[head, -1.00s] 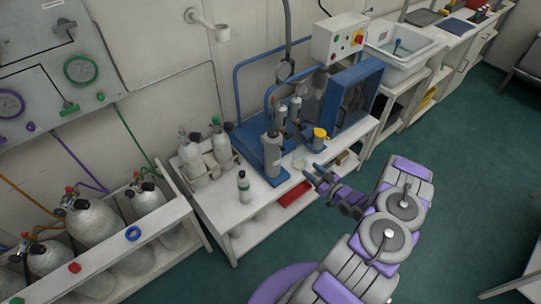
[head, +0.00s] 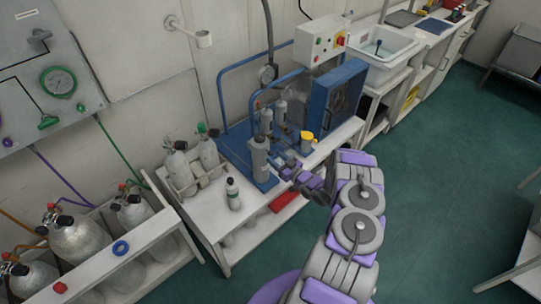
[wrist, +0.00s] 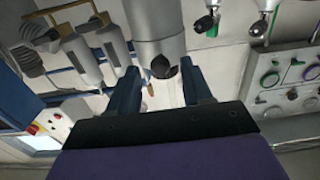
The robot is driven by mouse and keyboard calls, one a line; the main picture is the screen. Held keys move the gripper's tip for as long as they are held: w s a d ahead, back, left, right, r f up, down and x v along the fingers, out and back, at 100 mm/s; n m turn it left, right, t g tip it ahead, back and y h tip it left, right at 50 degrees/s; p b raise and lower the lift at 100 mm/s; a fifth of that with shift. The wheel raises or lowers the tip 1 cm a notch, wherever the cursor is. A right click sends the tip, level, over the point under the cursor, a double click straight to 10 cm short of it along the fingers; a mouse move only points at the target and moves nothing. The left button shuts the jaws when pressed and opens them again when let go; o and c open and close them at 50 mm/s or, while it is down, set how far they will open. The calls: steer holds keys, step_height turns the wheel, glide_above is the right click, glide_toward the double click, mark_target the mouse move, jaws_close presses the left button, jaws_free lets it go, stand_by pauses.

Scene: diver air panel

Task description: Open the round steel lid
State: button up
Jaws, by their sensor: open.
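A grey steel cylinder (head: 259,165) stands upright at the front of the blue compressor frame. Its round capped end (wrist: 160,48) shows in the wrist view, with a small dark fitting (wrist: 160,67) on it. This looks like the round steel lid, but I cannot be sure. My gripper (head: 283,168) is just right of the cylinder in the head view. In the wrist view my gripper (wrist: 162,85) is open, with one dark finger on each side of the capped end. I see no clear contact. Part of the cylinder is out of the wrist frame.
A small bottle (head: 233,194) stands on the white bench (head: 215,215). A yellow-topped cylinder (head: 306,142) and a blue fan housing (head: 338,95) stand behind my gripper. Gas cylinders (head: 75,238) are racked at left. Green floor (head: 440,190) is clear at right.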

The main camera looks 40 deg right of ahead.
mark_target(272, 155)
steer(key=shift+w+a, duration=0.15)
steer(key=shift+w, duration=1.8)
steer(key=shift+c, duration=0.2)
jaws_close()
